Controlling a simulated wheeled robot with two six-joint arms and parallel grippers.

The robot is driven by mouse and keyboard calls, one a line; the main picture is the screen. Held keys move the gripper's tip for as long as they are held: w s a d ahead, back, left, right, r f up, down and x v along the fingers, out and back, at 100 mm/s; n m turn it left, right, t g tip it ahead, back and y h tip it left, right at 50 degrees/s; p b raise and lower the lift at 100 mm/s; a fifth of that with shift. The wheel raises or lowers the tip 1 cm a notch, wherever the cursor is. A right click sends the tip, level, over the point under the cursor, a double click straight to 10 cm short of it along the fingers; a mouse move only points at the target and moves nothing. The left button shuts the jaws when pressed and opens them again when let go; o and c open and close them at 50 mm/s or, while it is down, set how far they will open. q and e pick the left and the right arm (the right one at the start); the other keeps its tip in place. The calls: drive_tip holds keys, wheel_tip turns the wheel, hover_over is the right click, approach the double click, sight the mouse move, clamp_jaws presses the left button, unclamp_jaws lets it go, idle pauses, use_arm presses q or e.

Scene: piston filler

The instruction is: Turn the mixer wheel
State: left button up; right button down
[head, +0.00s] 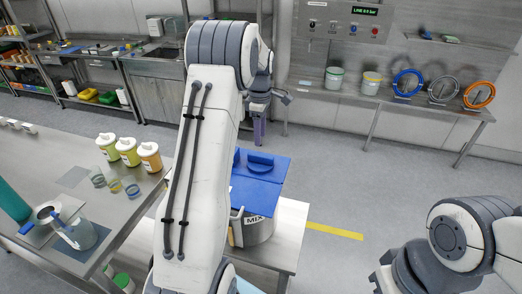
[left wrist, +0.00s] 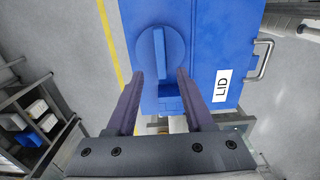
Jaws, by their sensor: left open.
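My left gripper (head: 259,140) points down over the far side of the lid. In the left wrist view its two purple fingers (left wrist: 160,76) are spread, with the disc and its bar just ahead between them. I cannot tell whether they touch. My left arm hides part of the drum. My right gripper is out of view.
The mixer stands on a low table (head: 291,225). A steel bench (head: 30,150) at left holds yellow and orange tubs (head: 128,151), glasses and a jug (head: 78,234). A rear bench (head: 440,108) carries two buckets and blue, grey and orange rings. A metal handle (left wrist: 263,60) is beside the lid.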

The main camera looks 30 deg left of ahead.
sight(260, 155)
use_arm(q)
wheel_tip(260, 155, down, 9)
drive_tip(key=p, duration=0.3)
clamp_jaws()
